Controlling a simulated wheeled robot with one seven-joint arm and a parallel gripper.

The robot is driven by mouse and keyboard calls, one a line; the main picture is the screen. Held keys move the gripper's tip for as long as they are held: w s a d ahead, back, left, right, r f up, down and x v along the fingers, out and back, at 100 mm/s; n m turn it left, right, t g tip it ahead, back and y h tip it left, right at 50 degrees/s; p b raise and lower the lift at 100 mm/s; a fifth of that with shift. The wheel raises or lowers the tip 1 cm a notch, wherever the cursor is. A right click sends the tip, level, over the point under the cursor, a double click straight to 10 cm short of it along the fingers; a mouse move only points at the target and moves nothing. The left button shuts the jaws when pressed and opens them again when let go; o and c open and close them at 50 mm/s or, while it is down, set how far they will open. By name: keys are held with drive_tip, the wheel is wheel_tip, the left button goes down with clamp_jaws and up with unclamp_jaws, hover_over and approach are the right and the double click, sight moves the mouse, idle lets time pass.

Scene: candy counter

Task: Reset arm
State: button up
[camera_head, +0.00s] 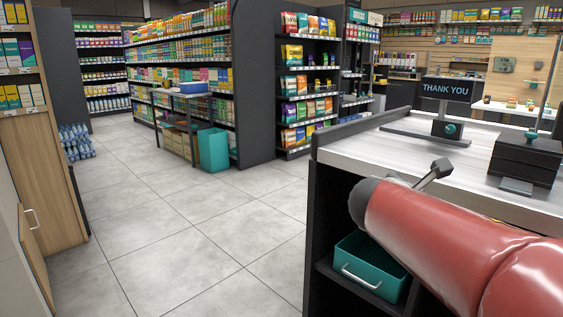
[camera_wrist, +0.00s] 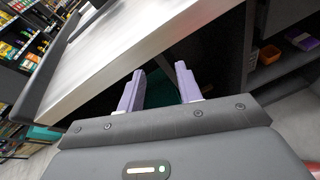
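My gripper (camera_wrist: 158,84) shows in the wrist view with its two pale purple fingers apart and nothing held between them. In the head view my red arm reaches in from the lower right, in front of the counter (camera_head: 345,147). The gripper fingers cannot be made out there. A small grey piece shows just past the arm, and I cannot tell whether it is part of my gripper.
A teal bin (camera_head: 372,268) with a pale handle sits in the counter's lower shelf. A "THANK YOU" sign (camera_head: 445,90) and a black box-shaped device (camera_head: 526,158) stand on the counter. Grey tiled floor (camera_head: 190,235) is clear to the left, between stocked shelves.

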drive_tip(key=s+a+f+m+g+y, duration=0.1)
drive_tip(key=s+a+f+m+y, duration=0.4)
drive_tip(key=s+f+m, duration=0.3)
drive_tip(key=s+a+f+m+g+y, duration=0.2)
drive_tip(key=s+a+f+m+y, duration=0.4)
drive_tip(key=s+m, duration=0.7)
wheel_tip(320, 180, down, 3)
drive_tip(key=shift+s+a+r+m+g, duration=0.2)
drive_tip(key=shift+s+a+m+g, duration=0.15)
drive_tip(key=shift+a+m, duration=0.45)
